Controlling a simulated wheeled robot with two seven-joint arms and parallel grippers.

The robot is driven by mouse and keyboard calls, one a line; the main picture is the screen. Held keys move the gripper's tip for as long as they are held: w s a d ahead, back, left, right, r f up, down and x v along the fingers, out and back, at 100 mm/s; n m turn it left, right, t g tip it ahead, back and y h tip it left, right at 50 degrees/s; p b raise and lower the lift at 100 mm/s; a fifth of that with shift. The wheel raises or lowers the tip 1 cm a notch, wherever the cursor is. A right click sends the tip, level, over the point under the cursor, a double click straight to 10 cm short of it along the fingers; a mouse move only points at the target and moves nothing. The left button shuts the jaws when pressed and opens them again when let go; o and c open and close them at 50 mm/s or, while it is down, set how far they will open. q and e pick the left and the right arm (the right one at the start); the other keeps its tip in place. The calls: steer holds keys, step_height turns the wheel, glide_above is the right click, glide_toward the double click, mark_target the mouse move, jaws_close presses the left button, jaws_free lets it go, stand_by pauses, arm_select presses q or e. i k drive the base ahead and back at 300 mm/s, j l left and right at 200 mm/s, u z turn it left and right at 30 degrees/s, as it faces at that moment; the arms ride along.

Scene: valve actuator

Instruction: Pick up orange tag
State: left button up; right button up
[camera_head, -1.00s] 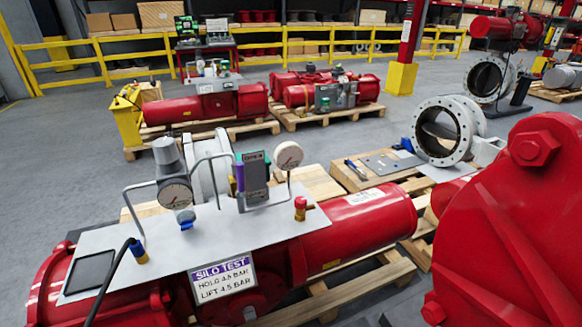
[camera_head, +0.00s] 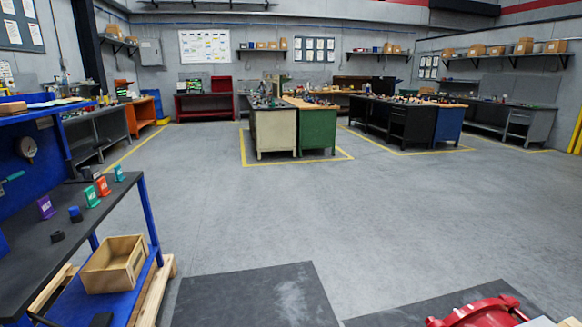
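A small upright orange tag (camera_head: 103,186) stands on the dark top of a blue-framed bench (camera_head: 75,240) at the left. It stands in a group with a green tag (camera_head: 91,196), a teal tag (camera_head: 119,173) and a purple tag (camera_head: 45,207). Neither of my grippers shows in the view.
A blue-capped part (camera_head: 75,214) and a black ring (camera_head: 57,236) lie on the bench top. A wooden crate (camera_head: 113,264) sits on its lower shelf. Dark mats (camera_head: 255,296) and a red flanged part (camera_head: 485,312) are in front. The middle floor is clear.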

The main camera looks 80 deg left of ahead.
mark_target(104, 192)
steer(key=u, duration=4.1)
steer(key=i+l, duration=0.1)
steer(key=i+u, duration=0.05)
